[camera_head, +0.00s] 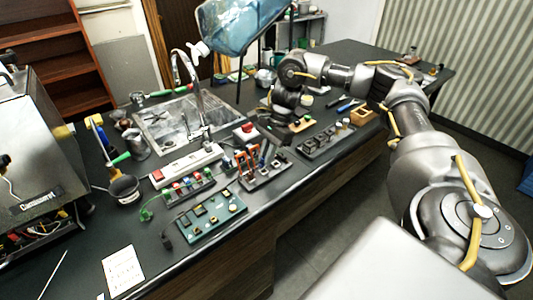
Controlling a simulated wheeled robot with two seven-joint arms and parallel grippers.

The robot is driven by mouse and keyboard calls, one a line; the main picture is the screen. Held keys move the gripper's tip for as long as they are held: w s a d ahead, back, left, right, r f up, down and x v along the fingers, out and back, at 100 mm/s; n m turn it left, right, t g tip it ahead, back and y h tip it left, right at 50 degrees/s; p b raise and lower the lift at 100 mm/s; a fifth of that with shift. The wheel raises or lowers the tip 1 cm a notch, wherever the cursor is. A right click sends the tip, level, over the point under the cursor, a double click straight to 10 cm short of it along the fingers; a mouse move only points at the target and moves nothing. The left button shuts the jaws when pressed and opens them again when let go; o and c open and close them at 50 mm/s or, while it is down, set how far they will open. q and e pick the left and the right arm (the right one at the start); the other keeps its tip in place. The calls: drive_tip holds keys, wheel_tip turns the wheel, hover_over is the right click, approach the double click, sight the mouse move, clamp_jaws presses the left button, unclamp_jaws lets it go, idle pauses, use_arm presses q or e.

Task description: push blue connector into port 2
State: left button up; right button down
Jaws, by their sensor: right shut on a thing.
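My right gripper (280,123) is low over the counter behind the tool rack, at the end of the arm that comes in from the right. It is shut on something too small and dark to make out. A strip with small coloured connectors (187,188), green, red and blue among them, lies in front of the white power strip. I cannot tell which port is port 2. The brewer (33,150) stands at the left edge with wires (42,226) showing in its open lower part. My left gripper is not in view.
A green circuit board (211,216) lies near the counter's front edge. A rack of tools (262,172) and a dark tray (325,142) stand near my right gripper. The sink (178,122) and white power strip (187,165) are behind. A paper note (123,270) lies front left.

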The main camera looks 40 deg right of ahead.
drive_tip(key=shift+f+b, duration=0.3)
drive_tip(key=shift+f, duration=0.35)
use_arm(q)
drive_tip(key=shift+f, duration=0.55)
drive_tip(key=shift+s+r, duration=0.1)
use_arm(e)
drive_tip(key=shift+f, duration=0.7)
idle(1.3)
drive_tip(key=c, duration=1.4)
unclamp_jaws()
drive_tip(key=shift+o, duration=0.3)
drive_tip(key=shift+s+r, duration=0.1)
